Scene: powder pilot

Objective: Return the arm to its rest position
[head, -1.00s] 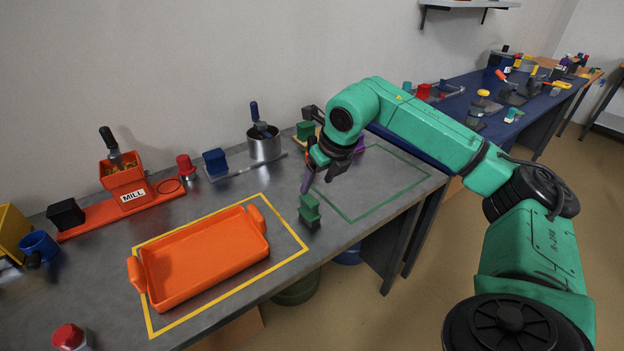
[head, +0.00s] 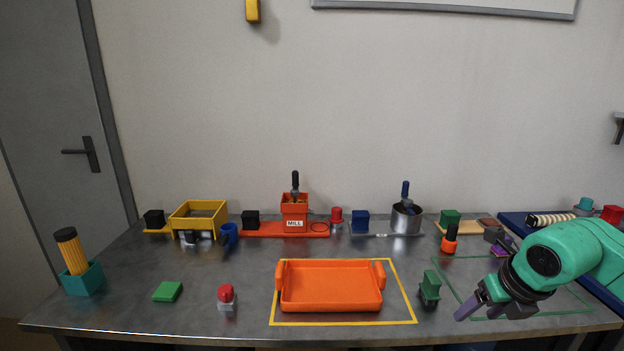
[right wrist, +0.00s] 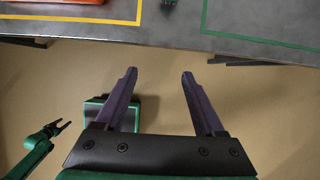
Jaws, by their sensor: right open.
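My right gripper (head: 478,312) is at the lower right of the head view, in front of the green outline on the table. In the right wrist view its two purple fingers (right wrist: 159,73) are spread with nothing between them. They are over the floor, just off the table's front edge. A small green arm with a dark gripper (right wrist: 62,124), apparently my left, shows at the left of that view; its jaw state is too small to judge. The left gripper does not show in the head view.
The grey table (head: 130,315) holds an orange tray (head: 330,307) inside a yellow outline. A green-handled block (head: 429,287) stands between tray and right gripper. An orange mill (head: 294,215), a metal pot (head: 406,218) and several blocks line the back. Open floor (right wrist: 250,110) lies before the table.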

